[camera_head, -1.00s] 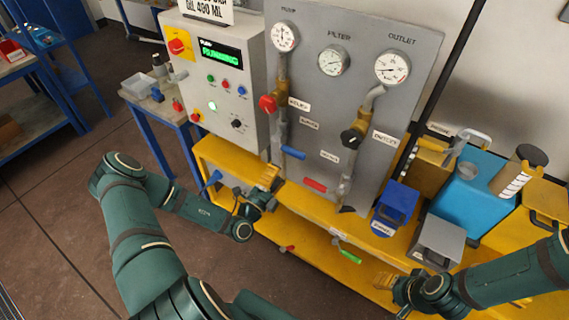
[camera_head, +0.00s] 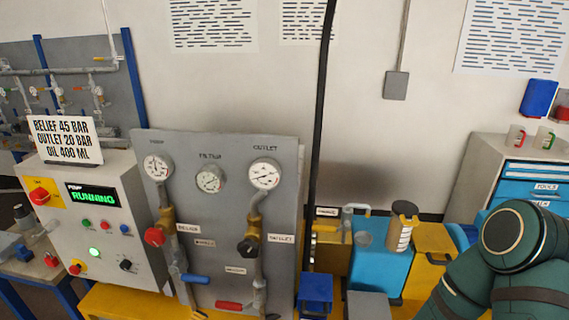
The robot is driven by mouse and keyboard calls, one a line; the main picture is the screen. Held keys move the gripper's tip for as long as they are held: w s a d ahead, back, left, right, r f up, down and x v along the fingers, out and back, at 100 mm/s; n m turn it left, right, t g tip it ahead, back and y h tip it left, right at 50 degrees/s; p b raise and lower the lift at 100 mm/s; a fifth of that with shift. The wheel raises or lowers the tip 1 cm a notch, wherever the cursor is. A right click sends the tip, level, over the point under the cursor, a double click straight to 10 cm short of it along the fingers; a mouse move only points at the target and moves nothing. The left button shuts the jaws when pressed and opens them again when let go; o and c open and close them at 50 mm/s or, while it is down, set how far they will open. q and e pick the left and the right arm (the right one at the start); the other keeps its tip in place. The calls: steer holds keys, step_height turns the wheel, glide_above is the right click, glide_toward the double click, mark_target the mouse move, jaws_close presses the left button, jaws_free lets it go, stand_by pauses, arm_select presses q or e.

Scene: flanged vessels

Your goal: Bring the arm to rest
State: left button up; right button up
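A green arm of mine (camera_head: 505,260) shows at the lower right, bent at a joint, in front of the drawer cabinet and the yellow bench. Its gripper is out of the picture. My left arm and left gripper are not in view either. What the grippers hold, if anything, is hidden.
A grey gauge panel (camera_head: 220,160) with valves stands beside a control box (camera_head: 95,245) reading "RUNNING". A blue container (camera_head: 375,270), a blue bin (camera_head: 316,290) and a grey bin (camera_head: 368,306) sit on the yellow bench (camera_head: 120,302). A drawer cabinet (camera_head: 490,160) stands at the right.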

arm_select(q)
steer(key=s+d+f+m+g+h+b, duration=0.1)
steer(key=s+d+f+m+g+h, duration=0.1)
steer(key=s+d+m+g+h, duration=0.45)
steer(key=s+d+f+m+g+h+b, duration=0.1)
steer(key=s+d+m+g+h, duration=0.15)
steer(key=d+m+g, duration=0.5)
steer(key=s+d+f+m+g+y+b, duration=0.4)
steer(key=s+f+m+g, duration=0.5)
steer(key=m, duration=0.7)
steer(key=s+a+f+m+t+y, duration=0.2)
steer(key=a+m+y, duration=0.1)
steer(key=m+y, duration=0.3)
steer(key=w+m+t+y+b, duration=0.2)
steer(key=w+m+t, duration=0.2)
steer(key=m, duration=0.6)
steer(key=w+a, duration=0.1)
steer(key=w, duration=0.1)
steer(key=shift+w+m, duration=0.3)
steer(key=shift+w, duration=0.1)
